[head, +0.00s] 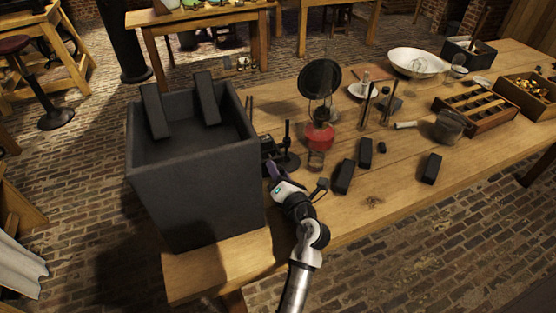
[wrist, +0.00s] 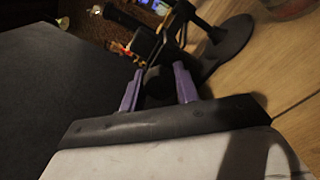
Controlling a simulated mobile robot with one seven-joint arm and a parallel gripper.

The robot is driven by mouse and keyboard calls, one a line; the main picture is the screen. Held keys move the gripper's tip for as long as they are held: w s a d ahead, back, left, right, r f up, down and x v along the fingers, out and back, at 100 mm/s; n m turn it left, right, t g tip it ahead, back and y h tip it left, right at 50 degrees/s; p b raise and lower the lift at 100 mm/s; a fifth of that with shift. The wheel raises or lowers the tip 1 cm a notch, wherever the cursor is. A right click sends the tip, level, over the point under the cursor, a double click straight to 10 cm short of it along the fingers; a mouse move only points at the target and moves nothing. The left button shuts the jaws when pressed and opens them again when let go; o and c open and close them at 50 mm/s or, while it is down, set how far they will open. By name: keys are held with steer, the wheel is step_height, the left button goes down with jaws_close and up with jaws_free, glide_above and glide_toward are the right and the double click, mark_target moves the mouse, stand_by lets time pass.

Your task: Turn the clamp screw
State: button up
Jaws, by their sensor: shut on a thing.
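My gripper (head: 273,172) is beside the right wall of a large dark jar on the wooden table. In the wrist view its purple fingers (wrist: 158,88) are shut on a small dark rounded piece (wrist: 155,78), which looks like the clamp screw. The screw belongs to a black clamp (head: 268,146), which also shows in the wrist view (wrist: 144,42). A black stand with a round base (wrist: 232,38) is just beyond it. The screw is mostly hidden by the fingers, and I cannot tell its angle.
The dark jar (head: 195,195) stands close on the left, with two dark slabs inside. A red lamp (head: 320,137), a small glass (head: 316,160) and dark blocks (head: 343,177) stand to the right. The table front (head: 375,202) is fairly clear.

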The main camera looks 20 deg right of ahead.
steer(key=shift+m+p, duration=0.5)
steer(key=shift+p, duration=0.1)
steer(key=o, duration=1)
steer(key=shift+s, duration=0.1)
